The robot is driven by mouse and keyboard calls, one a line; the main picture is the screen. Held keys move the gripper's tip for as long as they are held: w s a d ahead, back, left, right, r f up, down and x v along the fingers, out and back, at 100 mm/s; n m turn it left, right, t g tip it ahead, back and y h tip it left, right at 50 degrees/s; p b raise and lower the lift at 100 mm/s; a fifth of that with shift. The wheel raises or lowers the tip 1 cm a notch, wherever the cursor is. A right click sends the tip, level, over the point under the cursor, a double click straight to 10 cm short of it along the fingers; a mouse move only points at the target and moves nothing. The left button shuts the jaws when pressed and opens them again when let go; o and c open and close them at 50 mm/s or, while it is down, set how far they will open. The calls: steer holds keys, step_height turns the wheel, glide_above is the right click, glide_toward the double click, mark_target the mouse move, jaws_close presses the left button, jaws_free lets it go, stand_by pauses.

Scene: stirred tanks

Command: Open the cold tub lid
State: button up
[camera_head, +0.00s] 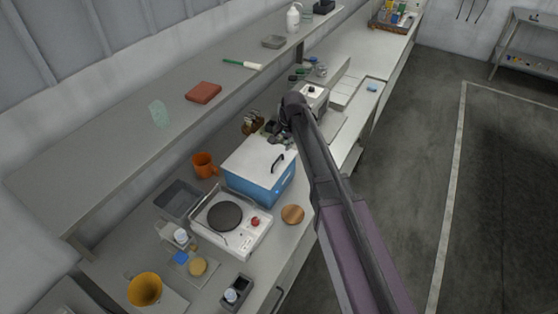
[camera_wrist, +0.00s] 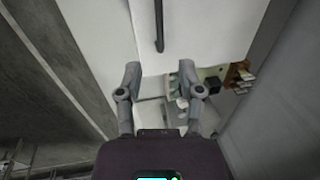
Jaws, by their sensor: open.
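The cold tub (camera_head: 254,188) is a blue box on the bench in the head view. Its white lid (camera_head: 248,158) lies flat on top, shut, with a dark bar handle (camera_head: 278,161) near its right side. In the wrist view the white lid (camera_wrist: 205,35) fills the upper middle, and the dark handle (camera_wrist: 159,25) stands out above and between my fingers. My gripper (camera_wrist: 160,75) is open and empty, with its fingers apart from the handle. In the head view my gripper (camera_head: 276,131) is just behind the tub; its fingers are small and hard to make out.
A hotplate (camera_head: 230,220) stands in front of the tub, with a round wooden disc (camera_head: 292,214) to its right. An orange mug (camera_head: 204,165) is left of the tub. A long shelf (camera_head: 150,125) runs above the bench at the left. Open floor (camera_head: 410,180) lies at the right.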

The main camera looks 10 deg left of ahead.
steer(key=shift+w+a+f+b, duration=0.1)
steer(key=shift+a+f+b, duration=0.15)
steer(key=shift+f+b, duration=0.95)
steer(key=shift+w+a+f+b, duration=0.1)
steer(key=shift+a+f+b, duration=0.1)
steer(key=shift+f+b, duration=0.95)
steer(key=shift+w+a+f+b, duration=0.1)
steer(key=shift+a+f+b, duration=0.15)
steer(key=shift+f+b, duration=0.95)
steer(key=shift+f, duration=0.1)
jaws_close()
